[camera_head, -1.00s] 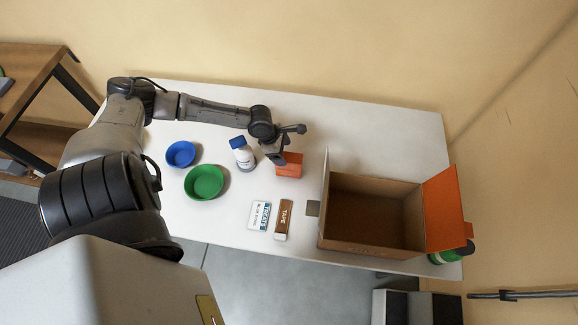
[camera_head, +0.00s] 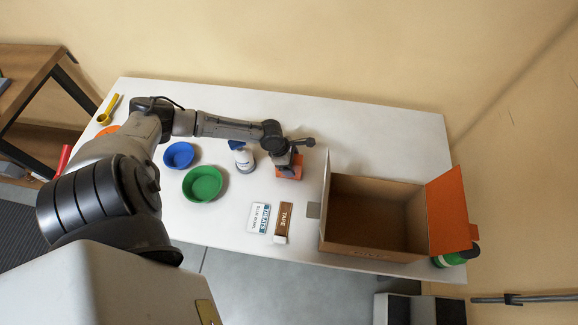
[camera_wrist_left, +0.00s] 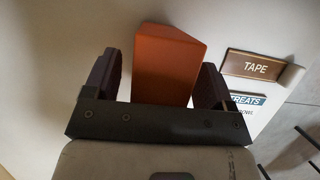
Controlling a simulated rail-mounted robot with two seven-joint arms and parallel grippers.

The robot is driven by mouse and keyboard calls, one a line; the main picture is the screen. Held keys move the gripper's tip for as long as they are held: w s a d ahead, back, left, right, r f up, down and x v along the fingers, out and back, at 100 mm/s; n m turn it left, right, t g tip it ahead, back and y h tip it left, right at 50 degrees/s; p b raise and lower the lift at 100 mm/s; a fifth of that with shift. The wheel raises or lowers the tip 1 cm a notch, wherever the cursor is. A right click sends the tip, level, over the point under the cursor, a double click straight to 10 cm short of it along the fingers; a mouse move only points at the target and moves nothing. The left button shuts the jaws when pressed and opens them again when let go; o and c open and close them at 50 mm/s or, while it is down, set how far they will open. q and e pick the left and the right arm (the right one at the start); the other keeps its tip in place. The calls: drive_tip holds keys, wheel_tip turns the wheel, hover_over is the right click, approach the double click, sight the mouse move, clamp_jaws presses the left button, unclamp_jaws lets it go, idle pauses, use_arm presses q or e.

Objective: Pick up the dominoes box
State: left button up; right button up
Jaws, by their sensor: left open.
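A small orange box (camera_head: 291,174) stands on the white table, left of the cardboard box; I take it for the dominoes box, though no lettering on it is readable. My left gripper (camera_head: 285,159) is over it and hides part of it. In the left wrist view the orange box (camera_wrist_left: 168,65) sits between the two spread fingers of my left gripper (camera_wrist_left: 158,78). My right gripper is not in view.
Blue (camera_head: 179,155) and green (camera_head: 202,185) bowls lie further left. TREATS (camera_head: 258,217) and TAPE (camera_head: 283,220) items lie in front. An open cardboard box (camera_head: 370,247) stands right. The back right table is clear.

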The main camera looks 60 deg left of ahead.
use_arm(q)
drive_tip(key=shift+f, duration=0.1)
drive_tip(key=shift+c, duration=0.3)
drive_tip(key=c, duration=1.1)
